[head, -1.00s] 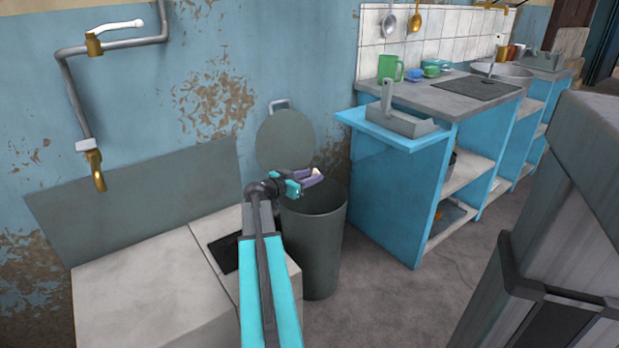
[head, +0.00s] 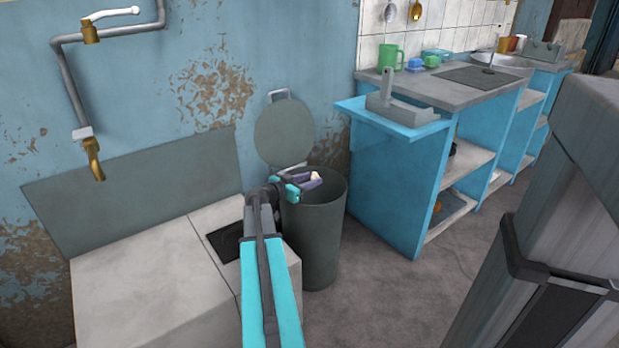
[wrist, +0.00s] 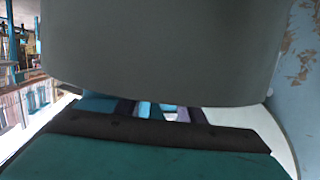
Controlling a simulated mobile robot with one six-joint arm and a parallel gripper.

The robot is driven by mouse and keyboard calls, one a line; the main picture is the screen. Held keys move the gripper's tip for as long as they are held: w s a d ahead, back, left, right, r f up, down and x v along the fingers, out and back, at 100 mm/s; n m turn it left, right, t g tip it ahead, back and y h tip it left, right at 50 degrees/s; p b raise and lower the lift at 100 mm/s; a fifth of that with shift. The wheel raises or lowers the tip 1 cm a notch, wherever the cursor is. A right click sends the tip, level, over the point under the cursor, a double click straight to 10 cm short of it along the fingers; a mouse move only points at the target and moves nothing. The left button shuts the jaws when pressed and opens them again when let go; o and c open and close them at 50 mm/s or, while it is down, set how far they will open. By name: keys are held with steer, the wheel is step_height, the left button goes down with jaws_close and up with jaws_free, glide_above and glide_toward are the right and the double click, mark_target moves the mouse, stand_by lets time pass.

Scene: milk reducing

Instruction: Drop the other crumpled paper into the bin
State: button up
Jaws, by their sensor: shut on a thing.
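The grey bin (head: 318,245) stands against the wall, its round lid (head: 284,133) raised and leaning back. My gripper (head: 312,181) is over the bin's open mouth, with its purple fingers pointing right. It is shut on a small whitish crumpled paper (head: 315,177) at the fingertips. In the wrist view a large grey surface (wrist: 160,50), the bin or its lid, fills the top. The finger area (wrist: 150,111) shows small below it, and the paper is not clear there. The inside of the bin is mostly hidden.
A pale block (head: 150,285) with a dark recess is left of the bin. A blue counter (head: 400,195) stands to the right, with a grey dustpan-like item (head: 400,118) on its shelf. A large grey body (head: 565,220) fills the right edge. Floor between is clear.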

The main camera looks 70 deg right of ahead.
steer(key=shift+f, duration=0.1)
steer(key=o, duration=1.1)
steer(key=shift+a, duration=0.1)
steer(key=p+v, duration=0.2)
steer(key=v, duration=1.1)
steer(key=shift+w+a, duration=0.25)
steer(key=shift+a, duration=0.05)
steer(key=shift+r+p, duration=0.2)
steer(key=shift+p, duration=0.15)
